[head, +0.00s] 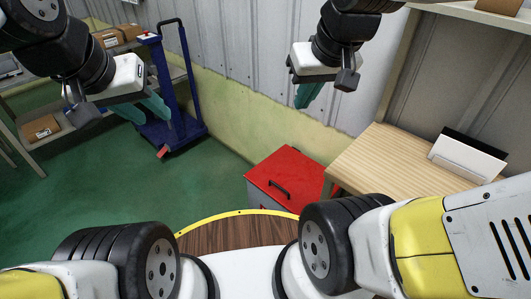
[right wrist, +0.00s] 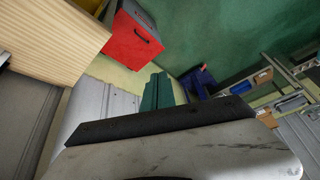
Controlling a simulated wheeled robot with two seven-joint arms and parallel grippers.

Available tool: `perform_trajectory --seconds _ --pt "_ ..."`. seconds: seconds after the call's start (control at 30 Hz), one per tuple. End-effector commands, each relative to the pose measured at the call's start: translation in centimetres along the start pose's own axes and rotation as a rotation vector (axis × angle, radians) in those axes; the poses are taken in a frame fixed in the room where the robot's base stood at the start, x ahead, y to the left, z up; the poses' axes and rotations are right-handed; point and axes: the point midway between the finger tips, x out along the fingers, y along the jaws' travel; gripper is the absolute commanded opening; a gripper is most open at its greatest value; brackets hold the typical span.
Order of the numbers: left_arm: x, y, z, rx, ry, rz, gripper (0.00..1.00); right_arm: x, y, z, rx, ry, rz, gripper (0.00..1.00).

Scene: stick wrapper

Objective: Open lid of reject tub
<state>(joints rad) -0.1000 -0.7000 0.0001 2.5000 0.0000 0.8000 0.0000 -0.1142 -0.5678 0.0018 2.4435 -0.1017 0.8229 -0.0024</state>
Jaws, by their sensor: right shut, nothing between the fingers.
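The red tub also shows at the top of the right wrist view (right wrist: 132,45). My right gripper (head: 303,103) is shut and empty, raised above and behind the tub, clear of it. Its teal fingers show in the right wrist view (right wrist: 158,92). My left gripper (head: 152,114) is open and empty at the upper left, far from the tub.
A wooden table (head: 385,150) with a white card holder (head: 466,160) stands right of the tub. A blue trolley (head: 172,130) and a shelf with cardboard boxes (head: 42,127) are at the left. Green floor (head: 130,195) lies open left of the tub.

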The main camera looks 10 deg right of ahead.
Motion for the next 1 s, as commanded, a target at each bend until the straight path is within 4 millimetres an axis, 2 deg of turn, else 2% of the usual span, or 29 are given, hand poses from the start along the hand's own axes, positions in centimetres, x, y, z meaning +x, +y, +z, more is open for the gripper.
perform_trajectory --seconds 0.27,0.47,0.77,1.0 --pt "0.0 0.0 0.0 0.0 0.0 0.0 0.36 7.4 3.7 -4.0 -0.295 -0.287 0.172 0.0" --pt "0.0 0.0 0.0 0.0 0.0 0.0 0.36 14.1 5.8 -6.7 -0.531 -0.468 0.285 0.0" --pt "0.0 0.0 0.0 0.0 0.0 0.0 0.36 26.3 7.4 -9.3 -0.917 -0.698 0.432 0.0" --pt "0.0 0.0 0.0 0.0 0.0 0.0 0.36 37.8 7.1 -8.9 -1.252 -0.837 0.529 0.0"
